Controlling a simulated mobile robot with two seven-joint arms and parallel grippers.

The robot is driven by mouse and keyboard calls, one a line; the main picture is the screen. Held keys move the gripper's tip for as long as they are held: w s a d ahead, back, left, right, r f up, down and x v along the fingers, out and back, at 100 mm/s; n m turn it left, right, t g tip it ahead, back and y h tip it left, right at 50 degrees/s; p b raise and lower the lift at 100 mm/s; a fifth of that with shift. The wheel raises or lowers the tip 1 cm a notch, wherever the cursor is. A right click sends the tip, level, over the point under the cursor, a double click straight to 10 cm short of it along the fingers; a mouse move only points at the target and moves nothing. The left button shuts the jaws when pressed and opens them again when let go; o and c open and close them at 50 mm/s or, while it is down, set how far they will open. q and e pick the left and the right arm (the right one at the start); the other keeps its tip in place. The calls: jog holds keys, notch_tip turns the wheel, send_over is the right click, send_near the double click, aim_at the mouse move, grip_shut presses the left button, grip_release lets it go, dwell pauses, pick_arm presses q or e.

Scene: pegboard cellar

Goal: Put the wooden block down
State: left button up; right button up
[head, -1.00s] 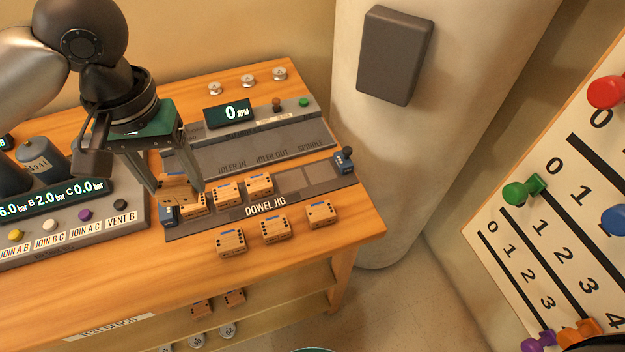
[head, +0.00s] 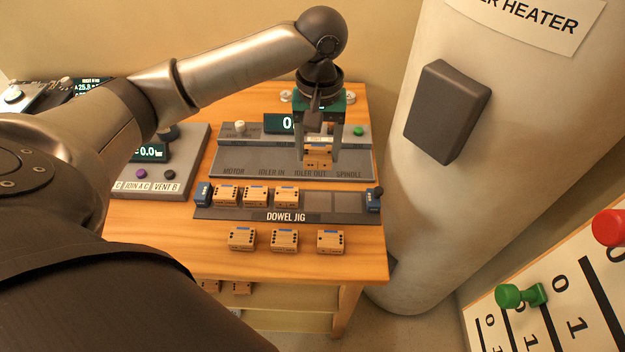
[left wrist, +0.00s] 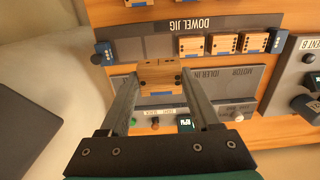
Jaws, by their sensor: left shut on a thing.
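My left gripper (head: 318,160) is shut on a wooden block (head: 318,151), which sits between its two fingers. In the head view the block is over the grey panel near the IDLER OUT label; whether it touches the panel cannot be told. In the left wrist view the block (left wrist: 160,79) is between the fingertips, with dark dots on one face. The DOWEL JIG (head: 322,215) holds three similar blocks side by side at its left, and its right part is bare. My right gripper is not in view.
Three loose blocks, including a middle one (head: 284,240), lie on the bench (head: 210,257) in front of the jig. A blue end stop (head: 373,201) closes the jig's right end. A large pale cylinder (head: 440,190) stands right of the bench.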

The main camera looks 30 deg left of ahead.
aim_at(318, 202)
pick_arm(q)
notch_tip(318, 202, down, 13)
jog(key=b, duration=0.3)
jog(key=shift+d+f, duration=0.1)
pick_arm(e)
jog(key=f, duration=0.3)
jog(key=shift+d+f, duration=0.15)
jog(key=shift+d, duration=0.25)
pick_arm(q)
jog(key=o, duration=1)
jog(key=shift+f, duration=0.1)
jog(key=shift+o, duration=0.2)
notch_tip(318, 202, up, 12)
jog(key=p, duration=0.3)
jog(key=shift+r, duration=0.2)
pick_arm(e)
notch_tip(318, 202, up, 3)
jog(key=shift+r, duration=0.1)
